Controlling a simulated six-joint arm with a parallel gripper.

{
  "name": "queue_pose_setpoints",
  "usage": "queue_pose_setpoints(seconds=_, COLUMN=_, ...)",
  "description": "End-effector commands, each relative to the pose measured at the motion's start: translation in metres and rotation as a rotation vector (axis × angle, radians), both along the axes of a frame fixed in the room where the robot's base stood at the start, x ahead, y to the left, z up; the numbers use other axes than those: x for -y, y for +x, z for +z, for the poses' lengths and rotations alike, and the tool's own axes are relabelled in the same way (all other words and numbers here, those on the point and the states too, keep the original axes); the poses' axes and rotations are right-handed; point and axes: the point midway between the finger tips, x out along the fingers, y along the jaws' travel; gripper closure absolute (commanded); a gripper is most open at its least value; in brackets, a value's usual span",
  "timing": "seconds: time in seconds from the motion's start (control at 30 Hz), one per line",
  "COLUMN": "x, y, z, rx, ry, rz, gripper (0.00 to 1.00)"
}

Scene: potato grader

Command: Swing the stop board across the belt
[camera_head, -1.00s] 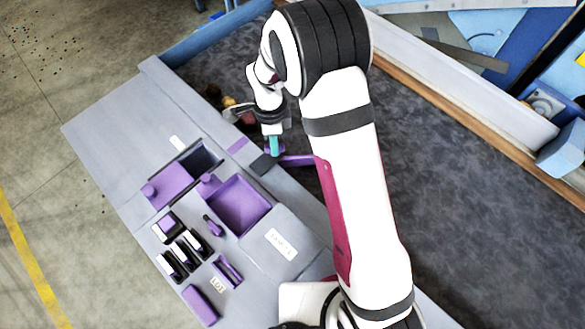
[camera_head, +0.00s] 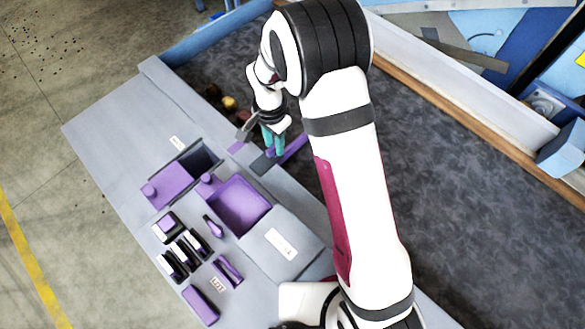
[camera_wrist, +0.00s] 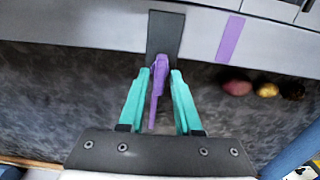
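The purple stop board (camera_head: 294,149) joins a dark grey mount (camera_head: 262,163) on the grey side rail and slants up and right over the dark belt (camera_head: 455,190). In the wrist view the board (camera_wrist: 156,88) runs from the mount (camera_wrist: 166,33) back between my teal fingers. My gripper (camera_wrist: 160,76) is open around the board, one finger on each side. Slim gaps show beside it; I cannot tell whether a fingertip touches it. In the head view my gripper (camera_head: 273,150) is low over the mount end, and my arm may hide part of the board.
A purple mark (camera_head: 238,147) lies on the rail. Several potatoes, including a yellow one (camera_head: 229,103), lie on the belt beyond my gripper. The grey side table holds a purple bin (camera_head: 240,207) and several small items. A white guard (camera_head: 470,90) bounds the belt's far side.

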Motion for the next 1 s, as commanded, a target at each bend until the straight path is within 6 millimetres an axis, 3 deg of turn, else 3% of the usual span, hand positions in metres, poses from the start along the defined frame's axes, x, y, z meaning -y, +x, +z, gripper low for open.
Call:
queue_pose_setpoints(seconds=0.2, x=0.0, y=0.0, z=0.003, rx=0.001, ry=0.001, rz=-0.001, gripper=0.68)
queue_pose_setpoints(seconds=0.63, x=0.0, y=0.0, z=0.047, rx=0.0, ry=0.0, rz=-0.001, gripper=0.68)
queue_pose_setpoints(seconds=1.0, x=0.0, y=0.0, z=0.05, rx=0.0, ry=0.0, rz=-0.001, gripper=0.68)
